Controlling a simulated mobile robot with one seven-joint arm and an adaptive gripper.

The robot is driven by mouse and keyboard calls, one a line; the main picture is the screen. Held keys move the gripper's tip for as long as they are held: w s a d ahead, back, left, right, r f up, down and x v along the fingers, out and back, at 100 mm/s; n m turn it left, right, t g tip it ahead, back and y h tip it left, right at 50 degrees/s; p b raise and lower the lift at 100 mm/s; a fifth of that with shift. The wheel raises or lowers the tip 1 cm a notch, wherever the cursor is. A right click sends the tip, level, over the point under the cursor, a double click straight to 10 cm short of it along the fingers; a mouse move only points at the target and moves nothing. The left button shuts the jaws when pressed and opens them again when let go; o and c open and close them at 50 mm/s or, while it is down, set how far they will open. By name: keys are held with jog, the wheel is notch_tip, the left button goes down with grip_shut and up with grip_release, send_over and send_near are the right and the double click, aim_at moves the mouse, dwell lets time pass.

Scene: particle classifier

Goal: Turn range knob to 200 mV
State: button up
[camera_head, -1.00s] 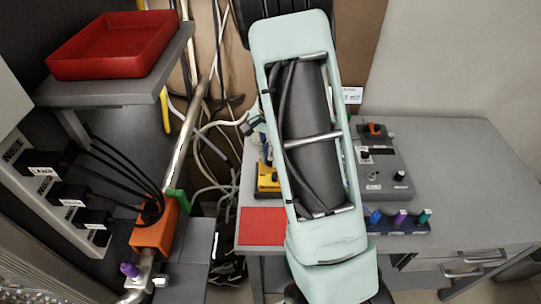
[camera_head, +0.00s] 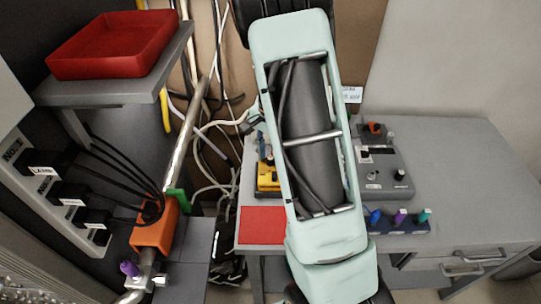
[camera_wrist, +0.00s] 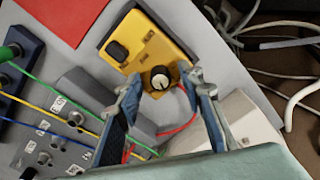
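A yellow instrument box (camera_wrist: 165,40) shows in the wrist view, with a black round knob (camera_wrist: 160,77) that has a pale top near its lower edge. A dark block sits at its other end. I cannot read any range marks or the knob's setting. My gripper (camera_wrist: 167,77) is open, with one finger on each side of the knob in the picture. Whether the fingers touch it or are at its height I cannot tell. In the head view the yellow box (camera_head: 267,178) is partly hidden by my arm, and my gripper is mostly hidden.
A grey control box (camera_head: 386,172) with knobs and a row of blue, purple and green plugs (camera_head: 400,228) stand right of my arm. A red mat (camera_head: 262,226) lies on the table's front left. Green, yellow and blue wires (camera_wrist: 70,87) cross near my gripper. The table's right side is clear.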

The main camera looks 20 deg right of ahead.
notch_tip(320, 180, up, 12)
dwell(0.4)
dwell(0.3)
